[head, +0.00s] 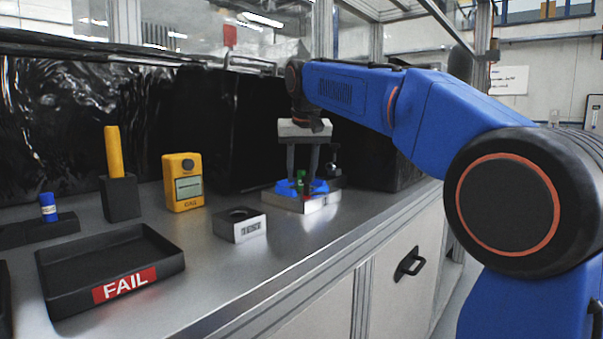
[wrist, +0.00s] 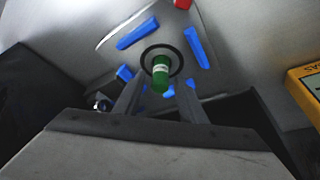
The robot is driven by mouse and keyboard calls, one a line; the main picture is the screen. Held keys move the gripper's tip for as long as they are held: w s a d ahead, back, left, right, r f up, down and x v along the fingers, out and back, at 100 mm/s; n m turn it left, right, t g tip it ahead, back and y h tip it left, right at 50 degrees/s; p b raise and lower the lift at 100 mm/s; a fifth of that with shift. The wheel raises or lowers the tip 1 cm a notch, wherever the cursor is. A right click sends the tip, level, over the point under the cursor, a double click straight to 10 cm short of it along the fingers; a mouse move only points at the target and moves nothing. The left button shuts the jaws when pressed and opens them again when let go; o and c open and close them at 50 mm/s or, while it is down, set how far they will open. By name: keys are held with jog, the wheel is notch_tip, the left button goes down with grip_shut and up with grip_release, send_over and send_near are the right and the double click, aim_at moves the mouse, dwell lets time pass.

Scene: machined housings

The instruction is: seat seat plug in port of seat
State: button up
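The green plug (head: 300,178) with a pale band stands upright at the black-ringed port (wrist: 175,54) of the housing. The plug also shows in the wrist view (wrist: 160,76); how deep it sits I cannot tell. The housing, the seat (head: 318,203), is a light metal block with blue pieces on top, and it lies on the bench under my gripper. My gripper (head: 302,172) points down over it, its two dark fingers on either side of the plug. In the wrist view the fingers look apart from the plug, with gaps on both sides.
Left of the seat are a metal TEST block (head: 240,228) with a hole, a yellow gas meter (head: 183,184), and a black holder (head: 120,199) with a yellow handle. A FAIL tray (head: 75,272) lies front left. Black sheeting (head: 60,130) backs the bench. Bare bench lies in front of the TEST block.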

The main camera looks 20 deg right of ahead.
jog(key=v, duration=1.2)
